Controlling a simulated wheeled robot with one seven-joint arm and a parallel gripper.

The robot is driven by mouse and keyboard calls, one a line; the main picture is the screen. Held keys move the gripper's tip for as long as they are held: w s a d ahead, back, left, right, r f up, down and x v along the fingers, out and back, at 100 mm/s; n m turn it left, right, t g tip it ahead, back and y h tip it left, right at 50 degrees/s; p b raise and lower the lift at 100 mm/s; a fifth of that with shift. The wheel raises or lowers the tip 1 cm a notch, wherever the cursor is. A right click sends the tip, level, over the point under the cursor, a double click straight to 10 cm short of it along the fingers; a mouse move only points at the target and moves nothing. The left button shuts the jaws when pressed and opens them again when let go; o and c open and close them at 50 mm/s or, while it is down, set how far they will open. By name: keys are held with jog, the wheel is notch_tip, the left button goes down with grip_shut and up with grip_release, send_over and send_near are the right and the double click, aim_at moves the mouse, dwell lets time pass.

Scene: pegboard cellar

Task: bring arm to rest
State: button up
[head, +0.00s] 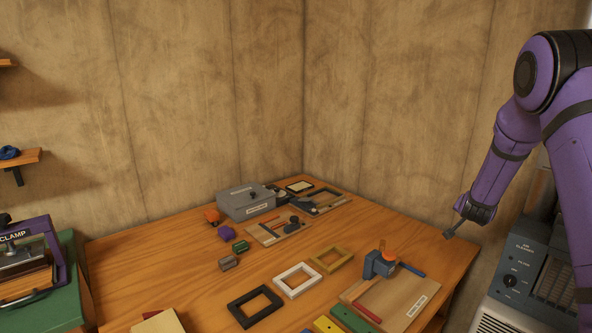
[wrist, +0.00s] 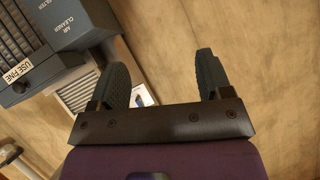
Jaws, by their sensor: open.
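My gripper (head: 462,226) hangs at the end of my purple arm on the right of the head view, over the right edge of the wooden table and left of the air cleaner. In the wrist view its two dark fingers (wrist: 165,78) stand well apart with nothing between them. Behind them are the wall and part of the air cleaner. The gripper touches nothing that I can see.
The air cleaner (head: 530,270) stands at the right, close to my arm. The wooden table (head: 190,290) holds a grey box (head: 245,203), a blue vise-like block (head: 377,265), black, white and yellow frames, and small coloured blocks. A green-based clamp machine (head: 30,265) is at the left.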

jog(key=s+a+r+n+g+y, duration=0.1)
jog(key=s+a+r+n+y, duration=0.5)
jog(key=s+a+r, duration=1.4)
jog(key=s+a+r+n+g, duration=0.1)
jog(key=s+a+n+g, duration=0.1)
jog(key=s, duration=1.1)
jog(key=s+a+r+n+g, duration=0.2)
jog(key=s, duration=1.2)
jog(key=shift+a+y, duration=0.3)
